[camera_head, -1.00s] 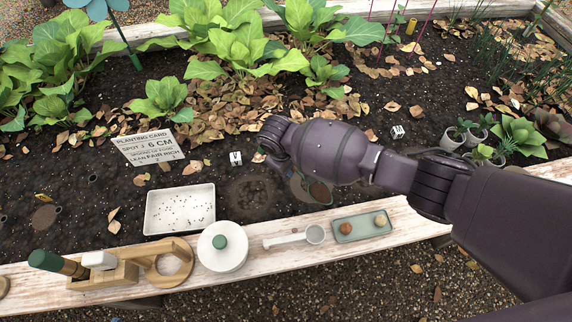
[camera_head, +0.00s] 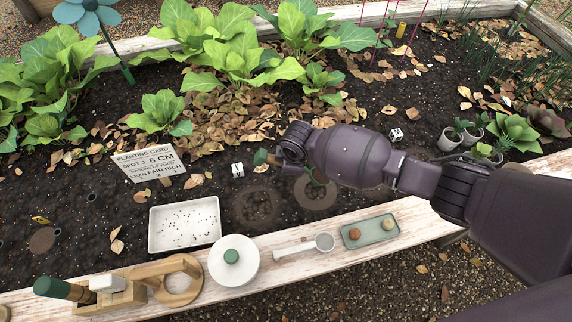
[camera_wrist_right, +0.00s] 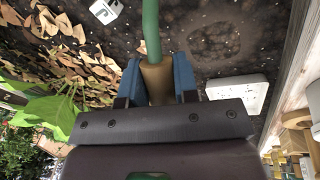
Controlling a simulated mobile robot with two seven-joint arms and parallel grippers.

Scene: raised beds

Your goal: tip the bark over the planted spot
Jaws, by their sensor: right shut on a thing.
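The tool's far end is mostly hidden under my wrist in the head view and out of the wrist view. Two round patches mark the soil: one left (camera_head: 257,205) and one right (camera_head: 316,196), the right one partly below my forearm. I cannot tell which is the planted spot, nor make out bark in the tool. My left gripper is out of view.
A white seed tray (camera_head: 185,225) lies left of the patches. A planting card (camera_head: 149,162) and leafy plants stand behind.

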